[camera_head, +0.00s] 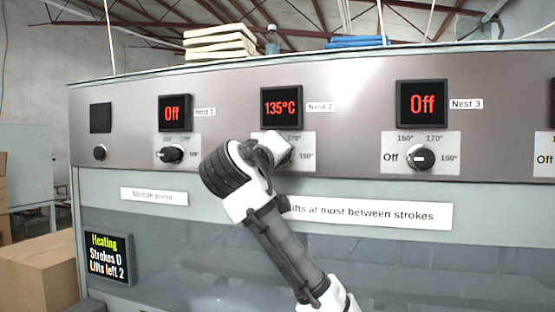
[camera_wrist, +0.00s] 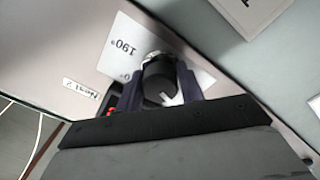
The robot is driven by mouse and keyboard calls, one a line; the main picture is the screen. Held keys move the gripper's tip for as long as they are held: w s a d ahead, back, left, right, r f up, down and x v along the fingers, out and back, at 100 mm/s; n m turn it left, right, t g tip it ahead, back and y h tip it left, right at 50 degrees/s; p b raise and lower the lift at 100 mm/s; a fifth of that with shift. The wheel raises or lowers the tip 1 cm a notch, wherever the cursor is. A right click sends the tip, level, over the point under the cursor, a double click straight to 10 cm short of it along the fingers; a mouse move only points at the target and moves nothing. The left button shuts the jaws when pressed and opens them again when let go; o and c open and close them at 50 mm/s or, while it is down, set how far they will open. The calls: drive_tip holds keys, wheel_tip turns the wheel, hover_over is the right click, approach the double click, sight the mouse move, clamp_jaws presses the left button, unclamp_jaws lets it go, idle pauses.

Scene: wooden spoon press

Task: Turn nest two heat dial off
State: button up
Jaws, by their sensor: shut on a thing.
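The nest two heat dial is a black round knob (camera_wrist: 158,80) with a white pointer mark, set on a white scale plate (camera_wrist: 128,48). In the wrist view the two dark fingers of my gripper (camera_wrist: 160,85) stand on either side of the knob and are shut on it. In the head view my gripper (camera_head: 275,148) covers most of the dial, with part of its plate (camera_head: 307,152) showing to the right. The nest two display (camera_head: 281,107) above it reads 135°C in red.
The nest one dial (camera_head: 171,154) and nest three dial (camera_head: 422,158) flank it, with displays reading Off. A status screen (camera_head: 107,258) at lower left reads Heating, Strokes 0, Lifts left 2. Cardboard boxes (camera_head: 42,270) stand at the far left.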

drive_tip(key=shift+r+n, duration=0.1)
drive_tip(key=shift+n, duration=1.4)
drive_tip(key=o, duration=1)
drive_tip(key=b+v, duration=0.4)
drive_tip(key=v, duration=1)
